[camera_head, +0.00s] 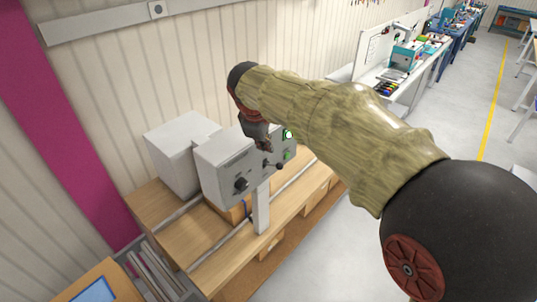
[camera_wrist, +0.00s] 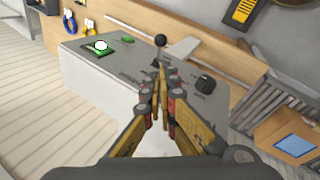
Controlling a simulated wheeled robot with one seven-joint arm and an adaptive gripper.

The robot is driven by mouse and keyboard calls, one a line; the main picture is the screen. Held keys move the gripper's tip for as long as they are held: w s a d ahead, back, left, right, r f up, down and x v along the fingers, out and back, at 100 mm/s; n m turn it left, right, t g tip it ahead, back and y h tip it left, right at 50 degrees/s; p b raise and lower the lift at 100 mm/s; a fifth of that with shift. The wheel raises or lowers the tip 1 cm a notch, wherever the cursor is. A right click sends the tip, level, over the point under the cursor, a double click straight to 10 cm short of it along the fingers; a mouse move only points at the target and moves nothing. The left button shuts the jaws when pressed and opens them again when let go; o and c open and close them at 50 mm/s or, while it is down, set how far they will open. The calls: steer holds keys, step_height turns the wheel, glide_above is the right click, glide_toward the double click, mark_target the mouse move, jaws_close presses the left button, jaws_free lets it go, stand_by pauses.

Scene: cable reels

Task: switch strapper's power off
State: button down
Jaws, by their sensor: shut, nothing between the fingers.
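The strapper (camera_head: 222,165) is a grey box on a wooden bench, with controls on its front panel. A black rotary knob (camera_head: 241,184) is low on that panel; it also shows in the wrist view (camera_wrist: 205,85), right of the fingers. A black ball-ended lever (camera_head: 279,166) stands out of the panel; its ball (camera_wrist: 160,39) is beyond my fingertips in the wrist view. A green plate with a white round part (camera_wrist: 101,46) is at upper left there. I cannot tell which control is the power switch. My gripper (camera_head: 265,146) is shut and empty, close to the panel (camera_wrist: 160,72); contact is unclear.
A second grey box (camera_head: 180,150) stands behind the strapper near the wall. The wooden bench (camera_head: 225,260) carries metal rails. A blue screen (camera_wrist: 294,145) is at right in the wrist view. Open floor (camera_head: 450,130) lies right of my arm.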

steer(key=p, duration=0.1)
glide_above(271, 165)
steer(key=s, duration=0.2)
step_height(271, 165, down, 9)
steer(key=shift+s+a, duration=0.2)
steer(key=shift+a, duration=0.1)
steer(key=shift+f, duration=0.1)
steer(key=shift+a+f, duration=0.1)
